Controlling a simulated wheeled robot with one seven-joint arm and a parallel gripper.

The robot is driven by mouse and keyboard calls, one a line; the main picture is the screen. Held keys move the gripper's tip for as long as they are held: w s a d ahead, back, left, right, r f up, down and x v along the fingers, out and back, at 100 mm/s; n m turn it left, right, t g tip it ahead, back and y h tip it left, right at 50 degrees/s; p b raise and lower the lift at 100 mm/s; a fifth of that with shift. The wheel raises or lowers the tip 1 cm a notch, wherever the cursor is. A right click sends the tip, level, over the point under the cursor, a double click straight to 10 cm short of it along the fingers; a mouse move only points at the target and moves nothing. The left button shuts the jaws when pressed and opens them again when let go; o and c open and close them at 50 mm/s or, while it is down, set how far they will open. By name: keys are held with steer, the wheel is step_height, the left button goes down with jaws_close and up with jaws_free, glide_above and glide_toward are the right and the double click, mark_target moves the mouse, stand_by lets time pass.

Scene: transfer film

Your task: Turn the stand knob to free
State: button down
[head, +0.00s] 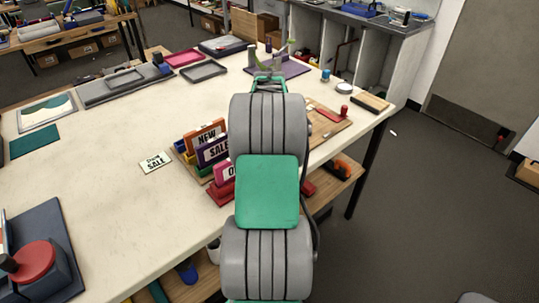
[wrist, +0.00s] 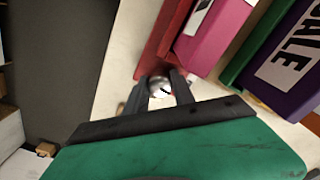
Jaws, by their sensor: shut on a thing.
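In the wrist view my gripper (wrist: 159,78) has its two dark fingers on either side of a small silvery round knob (wrist: 159,86), shut on it. The knob sits at the near end of a red part of the stand (wrist: 168,40). A pale mark shows on or beside the knob, but its setting cannot be read. In the head view the sign stand (head: 219,192) is at the table's near edge, partly behind my arm. My gripper and the knob are hidden there.
Signs reading NEW (head: 205,135) and SALE (head: 213,151) stand upright in the stand, close to the gripper's right in the wrist view. A loose sale card (head: 155,162) lies to the left. A wooden board (head: 326,127) is to the right. The table's left middle is largely clear.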

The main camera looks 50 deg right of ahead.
steer(key=shift+r+n, duration=0.1)
steer(key=shift+n, duration=0.5)
steer(key=c, duration=1.3)
jaws_free()
steer(key=shift+c, duration=0.2)
step_height(320, 180, up, 8)
steer(key=shift+f+b, duration=0.1)
steer(key=shift+b, duration=0.4)
